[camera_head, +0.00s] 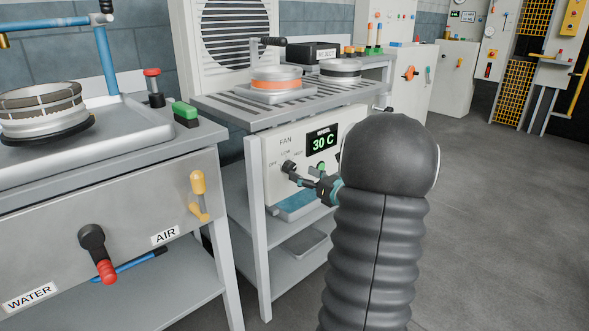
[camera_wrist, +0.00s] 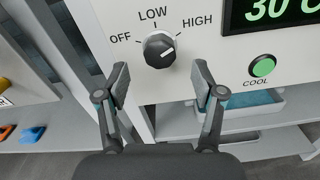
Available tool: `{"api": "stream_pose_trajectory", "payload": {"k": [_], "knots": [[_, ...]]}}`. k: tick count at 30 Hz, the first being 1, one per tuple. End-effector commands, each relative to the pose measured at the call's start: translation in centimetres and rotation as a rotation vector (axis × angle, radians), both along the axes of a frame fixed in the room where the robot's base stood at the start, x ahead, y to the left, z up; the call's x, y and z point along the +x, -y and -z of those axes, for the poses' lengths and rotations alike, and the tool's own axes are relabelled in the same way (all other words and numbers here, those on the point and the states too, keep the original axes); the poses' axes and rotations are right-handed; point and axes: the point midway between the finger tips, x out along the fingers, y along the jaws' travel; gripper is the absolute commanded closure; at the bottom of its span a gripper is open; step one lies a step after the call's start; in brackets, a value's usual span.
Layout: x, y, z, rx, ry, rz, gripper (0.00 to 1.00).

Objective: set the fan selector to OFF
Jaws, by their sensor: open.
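The fan selector (camera_wrist: 160,50) is a round black knob on a white panel. It also shows in the head view (camera_head: 288,167), just beyond my fingers. Labels OFF, LOW and HIGH arc above it from left to right. Its white mark points up and right, towards HIGH. My gripper (camera_wrist: 161,82) is open and empty, with one finger below left and the other below right of the knob. The fingers look apart from the knob. In the head view my gripper (camera_head: 303,180) is at the panel, partly hidden by my dark arm.
Right of the knob are a green COOL button (camera_wrist: 262,66) and a display (camera_head: 322,140) reading 30 C. At left stands a bench with a WATER lever (camera_head: 97,250) and yellow AIR lever (camera_head: 198,192).

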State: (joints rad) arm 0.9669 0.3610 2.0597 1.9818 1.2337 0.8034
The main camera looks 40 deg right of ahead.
Motion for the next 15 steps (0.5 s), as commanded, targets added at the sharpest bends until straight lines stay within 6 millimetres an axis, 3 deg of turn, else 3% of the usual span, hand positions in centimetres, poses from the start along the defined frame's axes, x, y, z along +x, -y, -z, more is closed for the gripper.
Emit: {"api": "stream_pose_trajectory", "payload": {"k": [6,15], "knots": [[3.3,-0.3,-0.1,-0.001,0.0,-0.001,0.32],[4.7,-0.4,0.0,-0.001,0.0,0.0,0.32]]}}
